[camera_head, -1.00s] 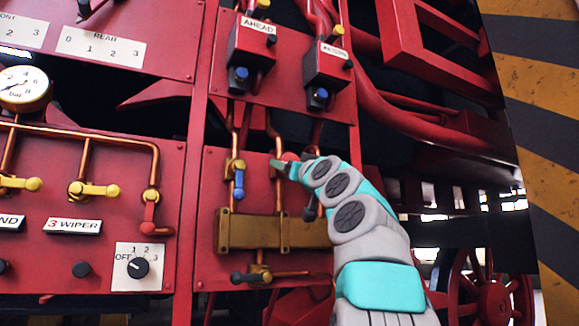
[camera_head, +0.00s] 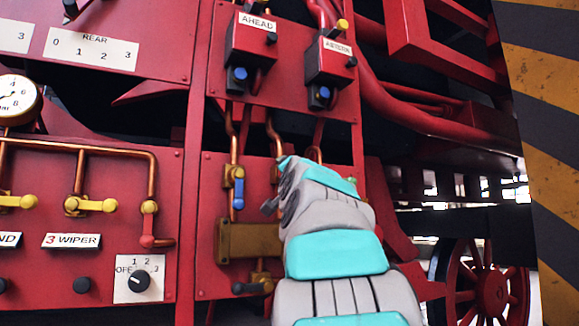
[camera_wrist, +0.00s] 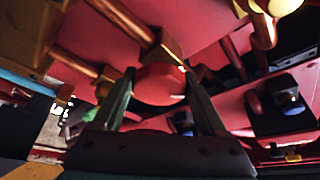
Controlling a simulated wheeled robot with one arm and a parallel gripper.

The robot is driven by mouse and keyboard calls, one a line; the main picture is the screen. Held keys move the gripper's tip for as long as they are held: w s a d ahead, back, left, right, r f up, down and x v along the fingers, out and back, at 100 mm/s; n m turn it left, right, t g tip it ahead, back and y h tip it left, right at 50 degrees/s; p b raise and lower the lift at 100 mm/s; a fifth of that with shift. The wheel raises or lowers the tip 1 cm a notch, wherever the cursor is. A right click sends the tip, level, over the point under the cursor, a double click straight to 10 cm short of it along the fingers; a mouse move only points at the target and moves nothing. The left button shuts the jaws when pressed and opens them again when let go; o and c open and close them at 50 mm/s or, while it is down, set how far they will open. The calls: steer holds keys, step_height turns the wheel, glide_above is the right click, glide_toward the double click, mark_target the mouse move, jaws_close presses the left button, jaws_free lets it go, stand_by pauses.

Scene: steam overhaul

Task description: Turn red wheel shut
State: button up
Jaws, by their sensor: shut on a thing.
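The red wheel (camera_wrist: 160,84) shows in the wrist view as a round red knob on a brass fitting. It sits between the two dark fingers of my gripper (camera_wrist: 161,97), which is shut on it. In the head view my arm (camera_head: 330,225) reaches up to the copper pipe on the lower right red panel (camera_head: 209,215). There my arm hides the wheel and the fingertips. How far the wheel is turned cannot be told.
A blue-handled valve (camera_head: 238,190) stands just left of my arm. A brass block (camera_head: 240,242) lies below it, partly behind my arm. The AHEAD box (camera_head: 250,40) and a second labelled box (camera_head: 329,62) are above. A thick red pipe (camera_head: 400,115) runs at the right.

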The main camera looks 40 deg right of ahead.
steer(key=m+g, duration=0.1)
steer(key=m, duration=0.2)
steer(key=m+g, duration=0.1)
steer(key=m, duration=0.2)
steer(key=shift+r, duration=0.15)
steer(key=shift+m+g, duration=0.6)
steer(key=shift+m, duration=1)
steer(key=o, duration=1.3)
steer(key=shift+s+a, duration=0.1)
steer(key=b+v, duration=0.1)
steer(key=v, duration=0.6)
steer(key=shift+s, duration=0.2)
